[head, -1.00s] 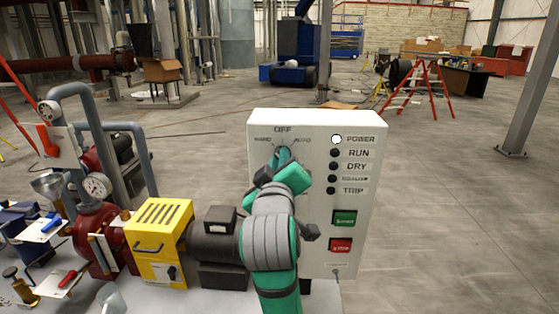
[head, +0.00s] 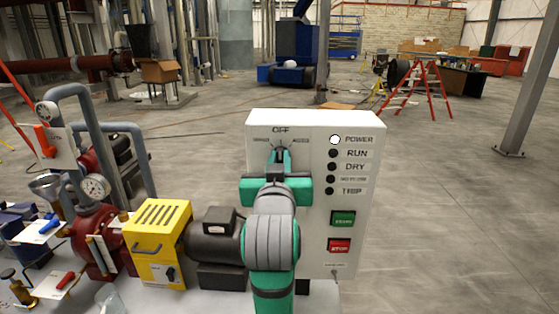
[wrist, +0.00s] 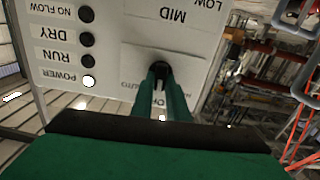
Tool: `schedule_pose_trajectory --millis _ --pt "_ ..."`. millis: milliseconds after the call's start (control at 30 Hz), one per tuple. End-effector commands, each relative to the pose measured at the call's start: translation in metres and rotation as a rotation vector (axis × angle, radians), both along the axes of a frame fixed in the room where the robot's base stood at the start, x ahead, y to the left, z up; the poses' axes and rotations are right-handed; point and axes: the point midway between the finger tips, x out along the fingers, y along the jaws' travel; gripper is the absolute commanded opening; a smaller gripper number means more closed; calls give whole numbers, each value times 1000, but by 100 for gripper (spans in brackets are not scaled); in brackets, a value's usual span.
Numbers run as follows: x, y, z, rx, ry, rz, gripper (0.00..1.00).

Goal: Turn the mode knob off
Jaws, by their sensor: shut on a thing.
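The white control panel (head: 357,235) stands upright in the middle of the head view. The mode knob is at its upper left, below the OFF label (head: 280,130), and is mostly hidden behind my gripper (head: 281,157) there. In the wrist view the dark knob (wrist: 160,67) shows between my fingertips (wrist: 161,76), which are shut on it. OFF is at the top of the dial, with another position label on each side. The fingers line up with the OFF direction, though the knob's own pointer is too hidden to read.
The lit POWER lamp (head: 335,139) tops a column of dark lamps. Below are a green start button (head: 343,218) and a red stop button (head: 339,246). A yellow box (head: 158,240) and a dark motor (head: 212,240) stand close left of my arm. Open floor lies to the right.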

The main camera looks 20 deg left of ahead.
Motion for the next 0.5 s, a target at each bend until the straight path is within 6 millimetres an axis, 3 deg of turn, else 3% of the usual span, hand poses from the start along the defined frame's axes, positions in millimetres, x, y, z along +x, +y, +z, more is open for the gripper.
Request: schedule_pose_trajectory --millis 500 --pt "0 -1 -1 46 15 -2 0"
